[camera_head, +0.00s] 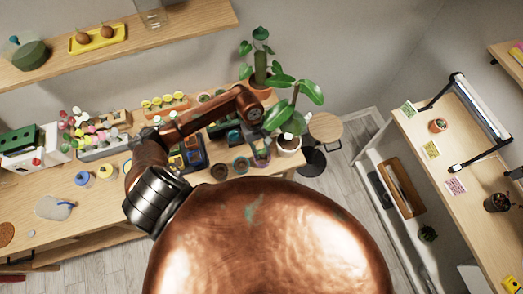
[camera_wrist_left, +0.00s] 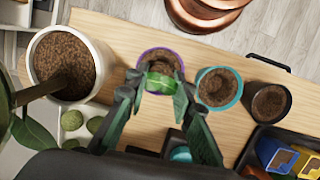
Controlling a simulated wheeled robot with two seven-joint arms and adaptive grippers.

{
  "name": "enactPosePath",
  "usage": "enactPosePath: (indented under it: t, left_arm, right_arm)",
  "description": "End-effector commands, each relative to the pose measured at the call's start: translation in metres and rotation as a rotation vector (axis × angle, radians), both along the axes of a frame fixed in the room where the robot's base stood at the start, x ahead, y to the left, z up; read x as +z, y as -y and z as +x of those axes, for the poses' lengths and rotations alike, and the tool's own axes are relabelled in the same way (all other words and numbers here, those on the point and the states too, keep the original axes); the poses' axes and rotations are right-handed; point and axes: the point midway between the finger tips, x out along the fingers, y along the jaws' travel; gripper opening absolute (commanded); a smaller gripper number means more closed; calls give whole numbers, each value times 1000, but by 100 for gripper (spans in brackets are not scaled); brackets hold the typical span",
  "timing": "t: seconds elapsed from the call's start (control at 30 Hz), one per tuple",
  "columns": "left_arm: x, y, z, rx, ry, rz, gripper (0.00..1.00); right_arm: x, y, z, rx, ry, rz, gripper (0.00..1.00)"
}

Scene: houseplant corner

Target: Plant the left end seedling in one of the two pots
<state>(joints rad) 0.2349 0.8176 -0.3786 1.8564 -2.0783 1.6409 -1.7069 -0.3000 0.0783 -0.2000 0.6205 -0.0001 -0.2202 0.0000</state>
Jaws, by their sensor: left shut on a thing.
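My left gripper (camera_wrist_left: 162,88) is shut on the seedling (camera_wrist_left: 161,82), whose green leaves show between the fingertips. It hangs over or in the purple-rimmed pot (camera_wrist_left: 160,59), which holds brown soil. I cannot tell whether the seedling's base touches that soil; the fingers and leaves hide it. A teal-rimmed pot (camera_wrist_left: 219,88) with soil stands just right of it in the left wrist view. In the head view, my left gripper (camera_head: 260,146) points down over the purple-rimmed pot (camera_head: 263,159), beside the teal-rimmed pot (camera_head: 240,165). My right gripper is out of view.
A dark pot (camera_wrist_left: 269,103) stands right of the teal-rimmed one. A large white pot (camera_wrist_left: 93,75) with a thick-stemmed plant is close on the left. A black tray (camera_wrist_left: 258,151) with blue and yellow pots lies at lower right. Bare tabletop (camera_wrist_left: 125,35) lies in front.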

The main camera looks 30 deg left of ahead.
Motion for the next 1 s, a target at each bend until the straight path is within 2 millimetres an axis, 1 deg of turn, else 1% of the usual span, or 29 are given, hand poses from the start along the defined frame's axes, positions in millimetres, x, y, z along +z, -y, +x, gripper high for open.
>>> enactPosePath:
  t: [0.23,0.7,1.0]
  left_arm:
    - [0,0,0,0,0,0,12]
    - [-1,0,0,0,1,1,12]
    - [0,0,0,0,0,0,12]
  right_arm:
    - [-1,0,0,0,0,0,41]
    - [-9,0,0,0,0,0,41]
    - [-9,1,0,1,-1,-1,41]
